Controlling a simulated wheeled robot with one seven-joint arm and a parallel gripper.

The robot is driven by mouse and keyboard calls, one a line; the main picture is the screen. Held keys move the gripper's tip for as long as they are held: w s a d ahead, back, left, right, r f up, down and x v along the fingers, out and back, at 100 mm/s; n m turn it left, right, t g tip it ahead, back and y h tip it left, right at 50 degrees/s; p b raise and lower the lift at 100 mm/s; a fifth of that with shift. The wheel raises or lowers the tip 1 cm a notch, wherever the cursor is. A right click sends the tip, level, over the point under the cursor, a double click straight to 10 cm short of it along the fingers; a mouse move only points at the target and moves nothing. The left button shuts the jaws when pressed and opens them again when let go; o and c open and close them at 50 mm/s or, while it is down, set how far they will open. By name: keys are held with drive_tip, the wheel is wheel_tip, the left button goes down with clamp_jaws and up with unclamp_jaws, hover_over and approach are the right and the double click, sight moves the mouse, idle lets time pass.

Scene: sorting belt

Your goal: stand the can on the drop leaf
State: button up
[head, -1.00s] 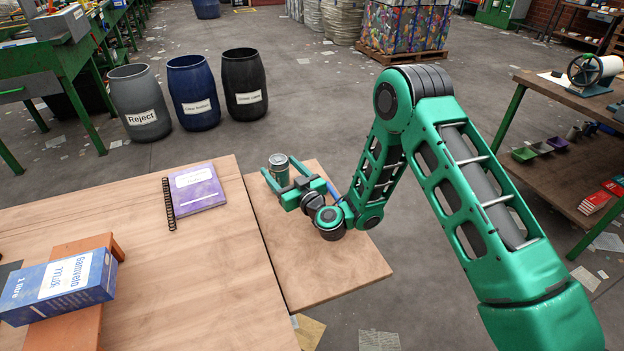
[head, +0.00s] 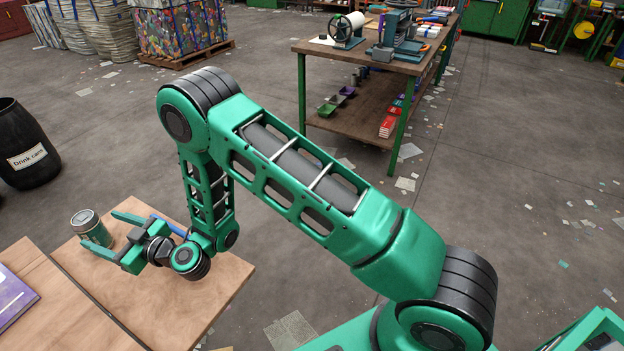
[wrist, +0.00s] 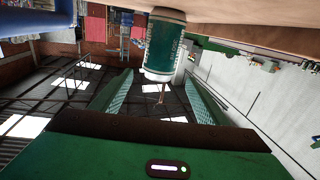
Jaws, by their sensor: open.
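The can (head: 91,229), green with a silver top, stands upright near the far left edge of the drop leaf (head: 190,305), a wooden board beside the main table. My gripper (head: 98,229) lies low over the leaf and is open, its fingertips on either side of the can's near part. In the wrist view, which is upside down, the can (wrist: 164,45) sits at and beyond the fingertips (wrist: 159,76), with its base against the wood (wrist: 255,30). Space shows between the can and the fingers there.
The main table (head: 50,312) adjoins the leaf at left, with a purple notebook (head: 12,298) on it. A black drum (head: 25,150) stands on the floor beyond. A workbench (head: 350,58) stands at the back. The near part of the leaf is bare.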

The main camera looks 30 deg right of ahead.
drive_tip(key=shift+r, duration=0.3)
drive_tip(key=w+d+r+n+g+h, duration=0.1)
drive_tip(key=w+d+r+n+g, duration=0.1)
drive_tip(key=d+r, duration=0.35)
drive_tip(key=w+d+r+n+g+h, duration=0.1)
drive_tip(key=d+r+g, duration=0.15)
drive_tip(key=d, duration=0.65)
drive_tip(key=s+d+r+m+g+h, duration=0.1)
drive_tip(key=s+d+m+h, duration=0.25)
drive_tip(key=d, duration=1.15)
drive_tip(key=s+d+r+m+g+h, duration=0.15)
drive_tip(key=s+d+h, duration=0.25)
drive_tip(key=d, duration=1.1)
drive_tip(key=s+d+r+m+g+h, duration=0.35)
drive_tip(key=s+d+m, duration=0.45)
drive_tip(key=s+d, duration=0.85)
drive_tip(key=s+d+r+m+g, duration=0.1)
drive_tip(key=s+m, duration=0.4)
drive_tip(key=s, duration=1)
drive_tip(key=shift+d+m+g, duration=0.3)
drive_tip(key=shift+d+g, duration=0.35)
